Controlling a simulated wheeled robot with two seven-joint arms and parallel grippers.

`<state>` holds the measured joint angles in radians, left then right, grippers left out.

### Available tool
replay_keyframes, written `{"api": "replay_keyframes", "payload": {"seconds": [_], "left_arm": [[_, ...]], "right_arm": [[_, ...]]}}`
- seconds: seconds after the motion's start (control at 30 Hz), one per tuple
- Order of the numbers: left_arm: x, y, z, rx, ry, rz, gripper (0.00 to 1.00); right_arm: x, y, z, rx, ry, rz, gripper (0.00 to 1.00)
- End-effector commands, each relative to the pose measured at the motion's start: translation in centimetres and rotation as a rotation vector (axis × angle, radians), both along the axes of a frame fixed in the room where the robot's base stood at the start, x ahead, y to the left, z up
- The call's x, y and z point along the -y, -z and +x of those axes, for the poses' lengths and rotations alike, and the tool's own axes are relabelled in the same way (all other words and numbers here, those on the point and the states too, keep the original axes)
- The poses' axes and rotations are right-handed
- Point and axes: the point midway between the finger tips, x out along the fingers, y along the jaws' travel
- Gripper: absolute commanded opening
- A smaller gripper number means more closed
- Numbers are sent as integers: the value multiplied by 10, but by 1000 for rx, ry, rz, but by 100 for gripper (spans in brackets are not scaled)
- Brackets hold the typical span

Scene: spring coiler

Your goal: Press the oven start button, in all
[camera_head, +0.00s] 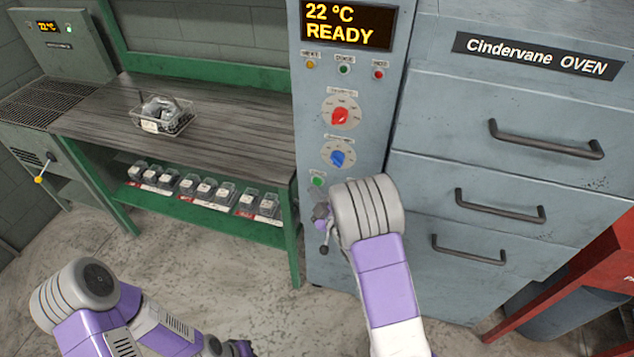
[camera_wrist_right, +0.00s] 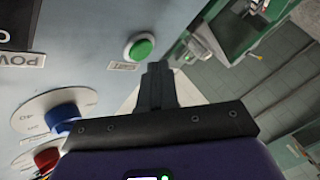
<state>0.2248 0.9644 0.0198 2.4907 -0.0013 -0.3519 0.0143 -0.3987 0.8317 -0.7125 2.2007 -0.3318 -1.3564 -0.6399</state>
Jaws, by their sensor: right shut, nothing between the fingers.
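The oven (camera_head: 500,95) is a grey-blue cabinet with a control panel on its left side. Its display (camera_head: 347,24) reads "22 °C READY". A round green button (camera_head: 318,181) sits low on the panel, below the blue knob (camera_head: 338,157); its label is too small to read. In the right wrist view the green button (camera_wrist_right: 140,48) shows just beyond my fingertips. My right gripper (camera_head: 321,213) is shut and empty, close to the panel just below the button; I see no clear contact. My left gripper (camera_head: 240,348) is barely in view at the bottom edge.
A red knob (camera_head: 340,115) and small indicator lights (camera_head: 344,69) sit higher on the panel. Drawer handles (camera_head: 546,139) stick out at the right. A workbench (camera_head: 230,110) at left holds a clear bin (camera_head: 163,125), with small boxes (camera_head: 205,188) on the shelf below.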

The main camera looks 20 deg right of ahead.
Motion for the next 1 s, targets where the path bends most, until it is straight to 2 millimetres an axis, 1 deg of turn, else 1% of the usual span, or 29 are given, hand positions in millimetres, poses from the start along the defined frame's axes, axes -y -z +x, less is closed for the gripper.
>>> {"api": "replay_keyframes", "payload": {"seconds": [0.73,1.0], "left_arm": [[0,0,0,0,0,0,0],[0,6,0,0,0,0,0]], "right_arm": [[0,0,0,0,0,0,0],[4,1,7,1,-1,0,0]]}}
